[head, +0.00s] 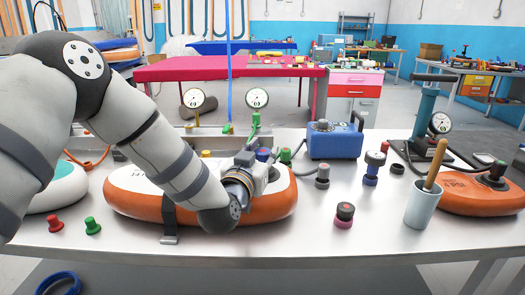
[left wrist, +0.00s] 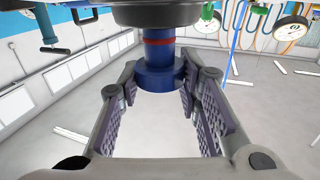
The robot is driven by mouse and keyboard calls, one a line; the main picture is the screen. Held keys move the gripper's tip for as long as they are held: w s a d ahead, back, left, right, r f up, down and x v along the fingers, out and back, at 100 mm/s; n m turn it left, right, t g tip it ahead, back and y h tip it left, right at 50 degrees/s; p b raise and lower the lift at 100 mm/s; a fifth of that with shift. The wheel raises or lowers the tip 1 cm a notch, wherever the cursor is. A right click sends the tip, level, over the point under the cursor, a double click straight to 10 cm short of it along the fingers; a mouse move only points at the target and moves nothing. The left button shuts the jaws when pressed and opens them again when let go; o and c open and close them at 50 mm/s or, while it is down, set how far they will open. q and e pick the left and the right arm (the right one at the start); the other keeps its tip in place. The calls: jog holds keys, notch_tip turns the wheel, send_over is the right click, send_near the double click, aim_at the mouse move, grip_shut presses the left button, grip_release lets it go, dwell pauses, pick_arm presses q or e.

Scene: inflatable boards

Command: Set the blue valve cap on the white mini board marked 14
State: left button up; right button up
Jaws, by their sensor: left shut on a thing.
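My left gripper (head: 262,160) is above the right part of a white board with an orange side (head: 270,208) in the head view. In the left wrist view, my left gripper (left wrist: 160,95) is shut on the blue valve cap (left wrist: 158,74), which has a red band and a wide lower flange. The cap also shows as a small blue patch at the fingers in the head view (head: 263,154). Dark marking on this board is mostly hidden by my arm, so I cannot read the number. My right gripper is out of view.
A red cap (head: 56,226) and a green cap (head: 92,226) stand at the front left. A red-and-black cap (head: 344,214), a grey cap (head: 322,176), a blue pump box (head: 335,142) and a cup with a wooden handle (head: 420,207) stand right of the board.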

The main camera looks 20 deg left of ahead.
aim_at(263, 152)
pick_arm(q)
jog(key=shift+r, duration=0.25)
jog(key=shift+d, duration=0.15)
dwell(0.9)
jog(key=shift+f, duration=0.2)
dwell(0.4)
jog(key=shift+f, duration=0.15)
jog(key=shift+r, duration=0.4)
notch_tip(263, 152, up, 7)
jog(key=s+f, duration=0.1)
jog(key=s, duration=0.1)
jog(key=s+f, duration=0.3)
jog(key=s, duration=0.1)
jog(key=shift+s+f, duration=0.15)
jog(key=shift+s, duration=0.25)
jog(key=s+f, duration=0.1)
jog(key=s, duration=0.6)
jog(key=shift+s+a+f+y, duration=0.25)
jog(key=shift+s+a+y, duration=0.1)
jog(key=shift+a, duration=0.1)
